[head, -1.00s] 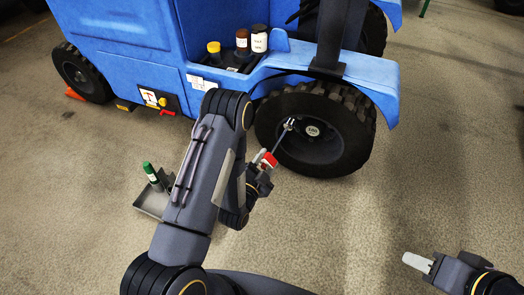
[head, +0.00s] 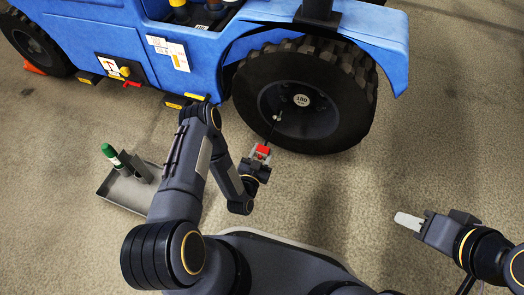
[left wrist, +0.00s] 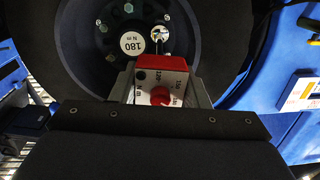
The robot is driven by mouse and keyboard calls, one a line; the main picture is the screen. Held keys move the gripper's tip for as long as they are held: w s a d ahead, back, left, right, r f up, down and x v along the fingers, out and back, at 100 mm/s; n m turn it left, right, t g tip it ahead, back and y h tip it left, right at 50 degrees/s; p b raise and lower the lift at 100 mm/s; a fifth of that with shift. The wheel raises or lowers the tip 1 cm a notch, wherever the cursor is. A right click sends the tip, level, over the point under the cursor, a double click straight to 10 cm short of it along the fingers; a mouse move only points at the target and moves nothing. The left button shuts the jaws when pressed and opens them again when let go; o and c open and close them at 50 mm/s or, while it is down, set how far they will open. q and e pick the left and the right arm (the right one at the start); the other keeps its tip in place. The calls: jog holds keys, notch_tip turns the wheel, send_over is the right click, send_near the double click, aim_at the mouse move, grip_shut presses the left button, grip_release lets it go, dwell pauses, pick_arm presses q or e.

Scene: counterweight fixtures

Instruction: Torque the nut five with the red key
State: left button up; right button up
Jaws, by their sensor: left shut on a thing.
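My left gripper (head: 258,160) is shut on the red key (head: 262,150), in front of the wheel's lower part. Whether this end sits on a nut I cannot tell.
A grey tray (head: 125,196) on the floor at left has a green-capped tool (head: 112,155) standing in it. The blue vehicle (head: 110,40) and its fender rise around the black tyre (head: 350,100). Open floor (head: 340,205) lies between my arms.

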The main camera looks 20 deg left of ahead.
aim_at(270, 133)
pick_arm(q)
jog(key=shift+w, duration=0.25)
jog(key=shift+w+d+b, duration=0.1)
jog(key=shift+w+b, duration=0.6)
jog(key=shift+w, duration=1.7)
jog(key=shift+w+b, duration=0.4)
jog(key=shift+w, duration=1.4)
jog(key=m, duration=0.5)
jog(key=shift+d+m, duration=0.1)
jog(key=shift+m, duration=0.8)
